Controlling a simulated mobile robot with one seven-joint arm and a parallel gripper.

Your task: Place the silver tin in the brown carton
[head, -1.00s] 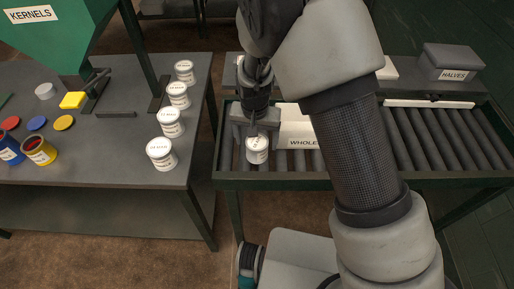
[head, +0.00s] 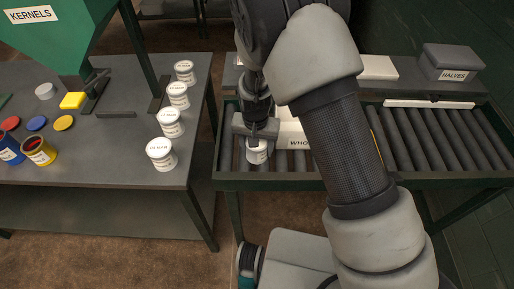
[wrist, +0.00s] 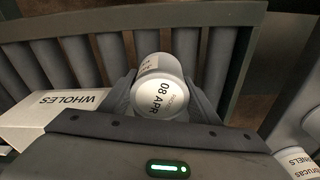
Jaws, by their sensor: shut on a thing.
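My gripper (head: 255,138) is shut on a pale silver-white tin (head: 257,155) over the near left part of the roller conveyor. In the wrist view the tin (wrist: 160,85) sits between my two fingers (wrist: 160,97), its lid reading "08 APR". I cannot tell if its base touches the rollers. A white carton marked "WHOLES" (head: 291,128) stands just right of the tin, largely hidden by my arm; it also shows at the left of the wrist view (wrist: 45,112). I see no brown carton.
The green-framed conveyor (head: 300,182) has bare rollers at right. A grey box marked "HALVES" (head: 452,65) stands behind it. On the left table (head: 95,170), several similar tins (head: 161,153) stand in a row; coloured lids and tins lie further left. A green hopper (head: 50,45) stands above.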

